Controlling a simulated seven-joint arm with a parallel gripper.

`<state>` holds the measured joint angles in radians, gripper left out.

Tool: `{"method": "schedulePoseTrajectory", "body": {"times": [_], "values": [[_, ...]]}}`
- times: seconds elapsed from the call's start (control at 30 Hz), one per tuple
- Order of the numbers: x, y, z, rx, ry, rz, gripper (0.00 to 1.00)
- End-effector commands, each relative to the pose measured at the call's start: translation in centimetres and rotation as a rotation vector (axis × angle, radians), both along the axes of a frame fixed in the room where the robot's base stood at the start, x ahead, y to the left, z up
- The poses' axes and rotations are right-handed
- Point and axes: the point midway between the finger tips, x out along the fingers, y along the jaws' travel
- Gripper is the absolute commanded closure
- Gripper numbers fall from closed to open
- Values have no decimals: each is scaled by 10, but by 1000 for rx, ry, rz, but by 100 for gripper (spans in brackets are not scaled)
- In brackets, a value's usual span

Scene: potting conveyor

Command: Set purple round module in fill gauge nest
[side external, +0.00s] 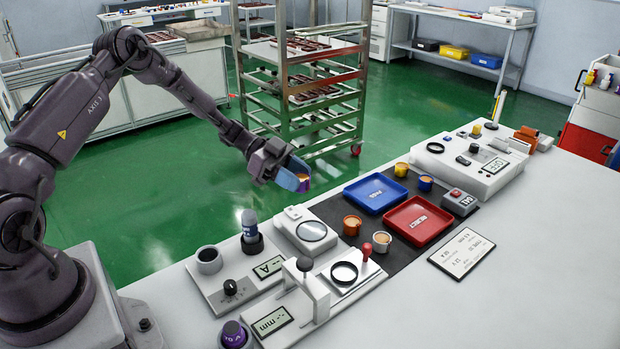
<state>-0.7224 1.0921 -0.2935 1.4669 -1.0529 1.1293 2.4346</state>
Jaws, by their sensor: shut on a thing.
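My gripper (296,172) hangs in the air above the floor, beyond the bench's back edge and left of the blue tray. It is shut on a round purple module (306,186) with an orange-tan fill in its top; the fingers hide part of it. The likely fill gauge (300,322) stands at the front of the bench, with a "mm" display and a black-knobbed lever. A black ring nest (344,273) lies on a white plate beside it and looks empty. The module is well apart from this nest.
A blue PASS tray (375,193) and a red REJECT tray (418,221) lie on a dark strip. Orange (352,226), white (382,243), yellow (402,169) and blue (425,184) cups stand around them. A tester with an "A" display (269,267) is at left.

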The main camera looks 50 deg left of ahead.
Motion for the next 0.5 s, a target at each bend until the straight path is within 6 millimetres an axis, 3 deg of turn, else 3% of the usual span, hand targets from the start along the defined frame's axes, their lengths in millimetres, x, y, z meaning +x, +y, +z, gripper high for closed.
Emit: {"method": "schedulePoseTrajectory", "body": {"times": [0.1,0.3,0.5], "values": [[-20,-4,10,-2,1,2,84],[-42,-8,19,-2,1,1,84],[-42,-7,18,-3,3,89,84]]}}
